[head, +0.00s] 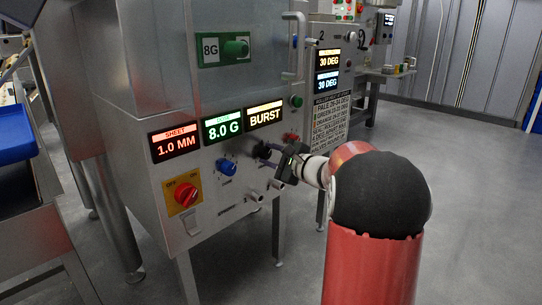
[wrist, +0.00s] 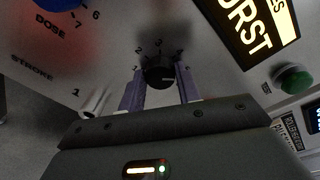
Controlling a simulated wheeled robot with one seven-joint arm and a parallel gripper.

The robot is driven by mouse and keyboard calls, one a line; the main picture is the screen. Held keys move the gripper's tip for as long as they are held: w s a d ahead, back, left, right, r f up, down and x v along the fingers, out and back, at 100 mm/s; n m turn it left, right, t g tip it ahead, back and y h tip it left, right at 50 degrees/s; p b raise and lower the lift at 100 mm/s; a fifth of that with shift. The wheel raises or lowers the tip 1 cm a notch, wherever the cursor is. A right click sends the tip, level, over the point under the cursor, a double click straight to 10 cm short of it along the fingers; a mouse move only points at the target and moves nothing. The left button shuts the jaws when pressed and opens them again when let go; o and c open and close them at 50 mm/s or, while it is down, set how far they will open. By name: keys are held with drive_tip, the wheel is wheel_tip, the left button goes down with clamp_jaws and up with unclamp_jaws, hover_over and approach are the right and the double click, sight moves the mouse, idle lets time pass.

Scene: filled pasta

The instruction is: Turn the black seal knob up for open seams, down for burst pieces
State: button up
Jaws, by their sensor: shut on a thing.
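The black seal knob (head: 263,150) is on the front panel of the steel machine, below the display that reads BURST (head: 265,116). In the wrist view the knob (wrist: 159,72) sits between my two purple fingers, with a scale of small numerals above it. A pale mark shows on the right part of its face; its exact setting is hard to tell. My gripper (head: 270,157) is shut on the knob from the front. Its fingers (wrist: 160,88) lie on either side of the knob and partly hide it. No pasta pieces are clearly seen.
A blue dose knob (head: 226,167) and a red switch (head: 186,194) are left of the black knob. Displays read 1.0 MM (head: 175,146) and 8.0 G (head: 222,127). Metal pegs (head: 255,197) stick out below. A green button (wrist: 293,79) is to the right.

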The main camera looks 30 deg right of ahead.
drive_tip(key=o, duration=1)
drive_tip(key=v, duration=0.8)
